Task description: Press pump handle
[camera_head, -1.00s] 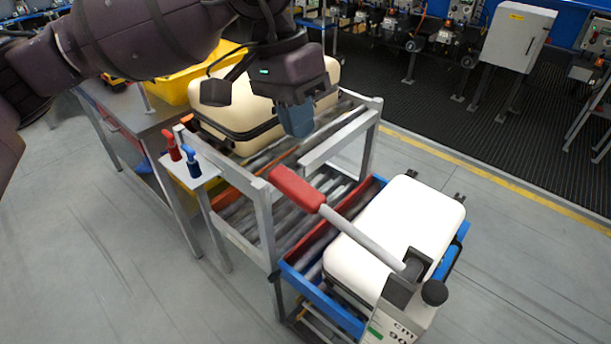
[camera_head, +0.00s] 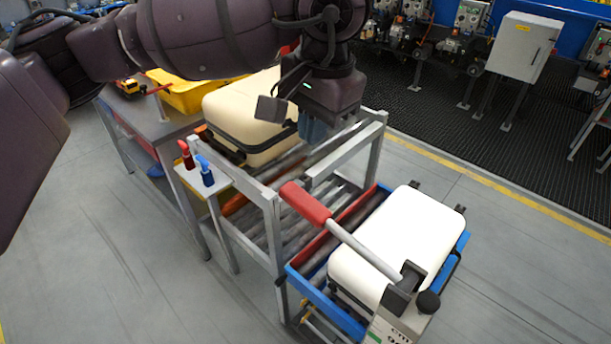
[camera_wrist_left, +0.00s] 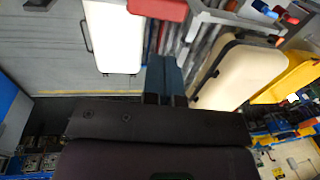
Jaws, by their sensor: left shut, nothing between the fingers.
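The pump handle is a grey lever with a red grip (camera_head: 306,203), slanting up and left from its black pivot (camera_head: 405,279) at the front right. The red grip also shows at the top edge of the left wrist view (camera_wrist_left: 158,9). My left gripper (camera_head: 314,130) points down above the conveyor frame, behind the red grip and apart from it. Its blue-grey fingers are shut and empty, and they also show in the left wrist view (camera_wrist_left: 165,75). My right gripper is not in view.
A cream suitcase (camera_head: 243,116) lies on the roller conveyor beside my left gripper. A white suitcase (camera_head: 410,232) sits in a blue tray (camera_head: 325,300) by the lever. The grey metal frame (camera_head: 376,130) surrounds the rollers.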

